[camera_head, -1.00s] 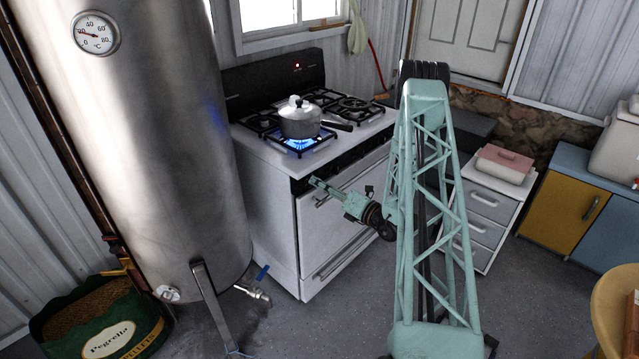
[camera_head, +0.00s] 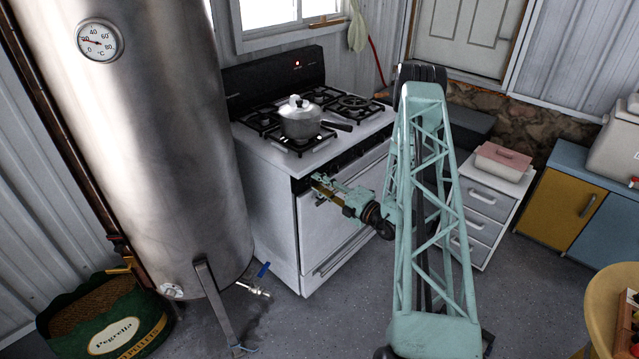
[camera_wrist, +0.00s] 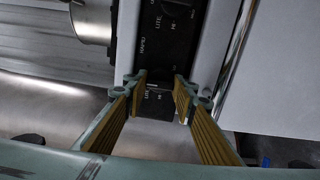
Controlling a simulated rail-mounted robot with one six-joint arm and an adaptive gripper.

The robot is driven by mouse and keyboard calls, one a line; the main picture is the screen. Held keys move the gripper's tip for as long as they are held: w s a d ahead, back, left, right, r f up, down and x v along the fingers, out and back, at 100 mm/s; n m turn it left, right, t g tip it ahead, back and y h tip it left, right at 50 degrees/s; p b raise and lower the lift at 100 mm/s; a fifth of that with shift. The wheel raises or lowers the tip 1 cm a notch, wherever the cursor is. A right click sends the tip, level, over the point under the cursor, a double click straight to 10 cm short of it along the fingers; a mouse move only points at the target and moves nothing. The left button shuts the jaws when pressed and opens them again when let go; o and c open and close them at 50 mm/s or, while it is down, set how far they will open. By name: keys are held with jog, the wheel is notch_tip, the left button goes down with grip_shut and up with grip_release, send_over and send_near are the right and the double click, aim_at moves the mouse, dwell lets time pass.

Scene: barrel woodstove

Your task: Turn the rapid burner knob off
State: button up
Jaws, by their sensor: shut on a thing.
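The white stove (camera_head: 275,210) has a black front panel that carries the burner knobs. My gripper (camera_head: 318,181) is at the left end of this panel in the head view. In the wrist view my gripper (camera_wrist: 160,94) is shut on the small dark knob (camera_wrist: 157,101) between its ribbed brown pads, with LITE and HI marks beside it. The knob's exact angle is hard to read. In the head view the gripper hides the knob. A lidded metal pot (camera_head: 300,121) stands on the front-left burner, and no blue flame shows under it.
A tall steel tank (camera_head: 150,150) with a valve (camera_head: 255,289) stands close to the stove's left. A green pellet sack (camera_head: 120,335) lies at lower left.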

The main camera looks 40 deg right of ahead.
jog(key=shift+m, duration=0.3)
jog(key=o, duration=0.9)
jog(key=shift+s, duration=0.2)
jog(key=shift+s+d, duration=0.2)
jog(key=shift+s, duration=1.75)
jog(key=shift+s+d, duration=0.25)
jog(key=shift+s, duration=1.65)
jog(key=shift+s+d, duration=0.2)
jog(key=shift+s, duration=1.75)
jog(key=shift+r, duration=0.1)
